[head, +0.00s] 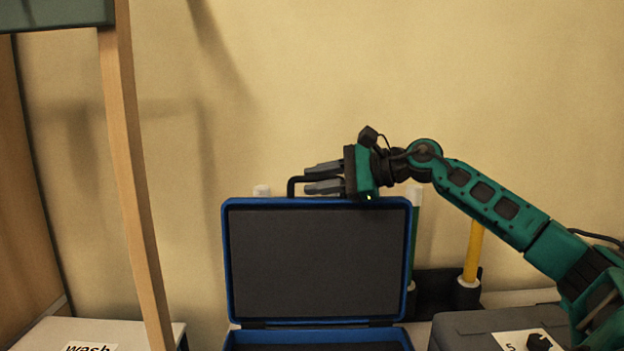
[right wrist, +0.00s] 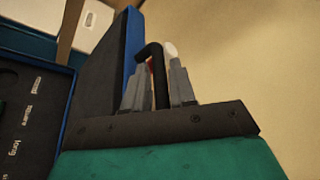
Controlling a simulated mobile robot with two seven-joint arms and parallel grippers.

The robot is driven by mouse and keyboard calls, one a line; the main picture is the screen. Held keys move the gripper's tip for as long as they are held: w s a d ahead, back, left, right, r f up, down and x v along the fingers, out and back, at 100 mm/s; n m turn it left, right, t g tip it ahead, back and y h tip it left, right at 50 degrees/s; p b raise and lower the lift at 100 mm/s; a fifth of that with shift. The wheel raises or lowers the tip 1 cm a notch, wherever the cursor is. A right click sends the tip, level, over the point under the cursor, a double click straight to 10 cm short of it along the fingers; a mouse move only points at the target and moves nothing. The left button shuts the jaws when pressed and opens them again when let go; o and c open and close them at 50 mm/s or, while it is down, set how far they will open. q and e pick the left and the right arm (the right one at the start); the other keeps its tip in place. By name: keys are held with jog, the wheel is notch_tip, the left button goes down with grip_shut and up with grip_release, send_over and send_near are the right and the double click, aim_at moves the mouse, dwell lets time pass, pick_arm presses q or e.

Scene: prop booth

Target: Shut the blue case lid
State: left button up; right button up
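The blue case lid (head: 315,258) stands upright and open, its dark grey inner face towards me. The case base (head: 315,338) shows only at the bottom edge of the head view. A black bent handle (head: 292,186) rises from the lid's top edge. My right gripper (head: 306,178) is at that edge, its fingers pointing left, one above and one below the handle bar. In the right wrist view the handle (right wrist: 157,75) fills the narrow gap between the fingers, beside the lid (right wrist: 105,85). My left gripper is not in view.
A wooden post (head: 135,170) and a white box labelled "wash" (head: 50,335) are at left. A yellow post (head: 473,250) and a green post (head: 413,240) stand behind at right. A grey box (head: 460,328) with a black knob (head: 539,342) is at lower right.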

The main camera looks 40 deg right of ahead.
jog(key=shift+s, duration=0.1)
grip_shut()
dwell(0.5)
